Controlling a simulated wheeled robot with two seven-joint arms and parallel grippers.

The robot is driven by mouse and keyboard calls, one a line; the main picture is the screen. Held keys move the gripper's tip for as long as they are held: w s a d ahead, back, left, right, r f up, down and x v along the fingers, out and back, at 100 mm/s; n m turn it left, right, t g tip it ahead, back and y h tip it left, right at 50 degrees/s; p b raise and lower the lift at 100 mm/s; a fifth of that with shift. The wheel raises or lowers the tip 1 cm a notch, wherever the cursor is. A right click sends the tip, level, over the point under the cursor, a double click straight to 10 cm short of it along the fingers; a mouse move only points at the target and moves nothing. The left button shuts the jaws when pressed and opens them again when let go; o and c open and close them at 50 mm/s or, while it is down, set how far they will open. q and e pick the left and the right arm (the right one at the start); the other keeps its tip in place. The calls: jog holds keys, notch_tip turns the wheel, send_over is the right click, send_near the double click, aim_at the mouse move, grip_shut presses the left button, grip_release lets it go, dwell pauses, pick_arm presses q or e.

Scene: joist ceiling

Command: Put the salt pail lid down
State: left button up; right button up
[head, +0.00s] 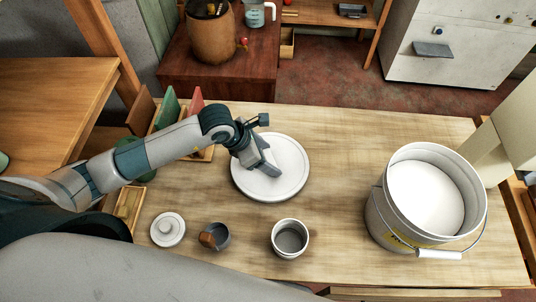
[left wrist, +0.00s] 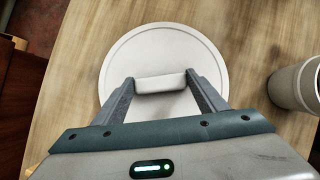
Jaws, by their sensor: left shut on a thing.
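The round white salt pail lid (head: 291,170) is over the middle of the wooden table, left of the pail. It lies about flat; I cannot tell whether it touches the tabletop. My left gripper (head: 268,168) reaches it from above and is shut on its raised white handle. In the left wrist view the lid (left wrist: 160,42) shows beneath the gripper (left wrist: 160,84), with the handle bar between the two fingers. The white salt pail (head: 378,213) stands open at the table's right, full of white salt, its wire handle hanging at the front. My right gripper is not in view.
A white canister (head: 290,250), a small grey cup (head: 222,238) and a small knobbed lid (head: 168,229) stand along the near side. A wooden rack with coloured boards (head: 167,110) is at the back left. The table (head: 345,150) is clear between lid and pail.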

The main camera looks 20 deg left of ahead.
pick_arm(q)
jog(key=shift+f, duration=0.2)
jog(key=o, duration=1.1)
jog(key=shift+f, duration=0.1)
jog(key=o, duration=0.3)
jog(key=shift+d, duration=0.1)
